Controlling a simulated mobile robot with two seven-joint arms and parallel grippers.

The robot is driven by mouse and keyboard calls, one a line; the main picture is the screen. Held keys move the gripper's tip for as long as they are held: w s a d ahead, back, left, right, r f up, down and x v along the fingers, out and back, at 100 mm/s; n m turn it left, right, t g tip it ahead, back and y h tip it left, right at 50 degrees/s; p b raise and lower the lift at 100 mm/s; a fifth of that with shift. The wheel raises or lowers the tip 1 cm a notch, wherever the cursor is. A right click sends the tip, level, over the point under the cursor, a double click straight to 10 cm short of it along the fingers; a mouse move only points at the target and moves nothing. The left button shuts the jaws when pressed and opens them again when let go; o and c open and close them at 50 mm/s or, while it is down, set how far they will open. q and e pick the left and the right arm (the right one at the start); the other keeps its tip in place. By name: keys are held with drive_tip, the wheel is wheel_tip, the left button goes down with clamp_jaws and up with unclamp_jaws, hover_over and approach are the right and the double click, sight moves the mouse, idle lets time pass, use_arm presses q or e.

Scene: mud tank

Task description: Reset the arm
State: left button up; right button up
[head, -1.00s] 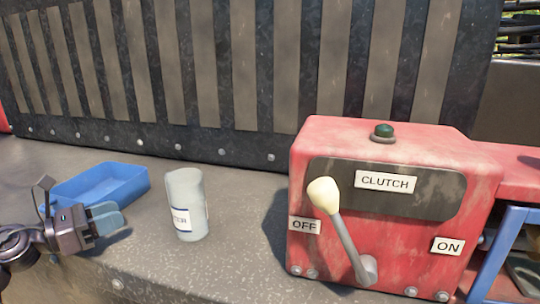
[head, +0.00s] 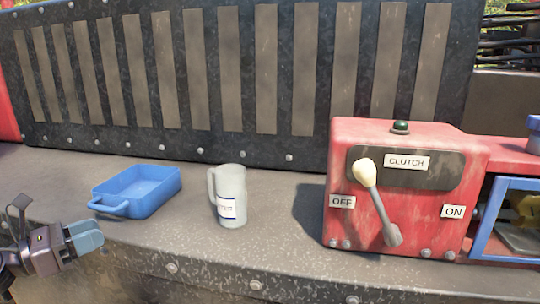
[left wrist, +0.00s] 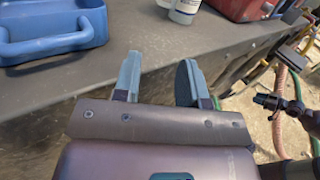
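My left gripper (head: 86,238) is at the lower left of the head view, in front of the ledge and apart from everything on it. In the left wrist view its two blue-grey fingers (left wrist: 160,82) stand apart with nothing between them.
On the ledge (head: 290,245) stand a blue tray (head: 150,186) with a handle, a pale labelled mug (head: 231,195), and a red clutch box (head: 340,152) whose lever (head: 378,205) tilts toward OFF. A blue-framed opening (head: 490,222) is at right. Hoses (left wrist: 280,110) hang beyond the ledge.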

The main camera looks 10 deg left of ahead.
use_arm(q)
wheel_tip(320, 180, down, 15)
drive_tip(key=a+n+t+y, duration=0.3)
drive_tip(key=n+y, duration=0.8)
drive_tip(key=n, duration=1.9)
drive_tip(key=s+d+f+n+g, duration=0.3)
drive_tip(key=s+d+f+n, duration=0.3)
drive_tip(key=s+d+f, duration=0.2)
drive_tip(key=s+d+f+n+g, duration=0.2)
drive_tip(key=s+d+f+n, duration=0.4)
drive_tip(key=f, duration=0.7)
drive_tip(key=shift+s+d+f+g, duration=0.15)
drive_tip(key=shift+s+d+g, duration=0.25)
drive_tip(key=shift+s+d, duration=1.2)
drive_tip(key=shift+w+d, duration=0.15)
drive_tip(key=shift+w, duration=0.1)
